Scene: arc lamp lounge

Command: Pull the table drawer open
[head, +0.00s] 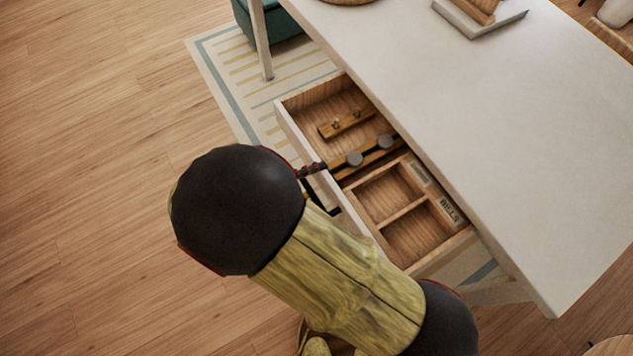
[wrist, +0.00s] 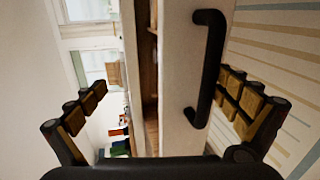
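The white table (head: 530,120) fills the right of the head view. Its drawer (head: 290,132) stands out from under the top, with its wooden inside showing. In the wrist view the white drawer front (wrist: 178,75) is seen close up, with a black bar handle (wrist: 213,70) on it. My gripper (wrist: 163,84) is open, its two fingers wide apart on either side of the drawer front and handle. The handle is nearer the right finger and neither finger visibly grips it. In the head view my arm hides most of the gripper and part of the drawer front.
The drawer holds a wooden piece with star shapes (head: 346,124), a bar with grey knobs (head: 354,159) and a divided wooden tray (head: 403,211). A striped rug (head: 222,80) and a teal seat (head: 283,24) lie beyond. The wooden floor at left is clear.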

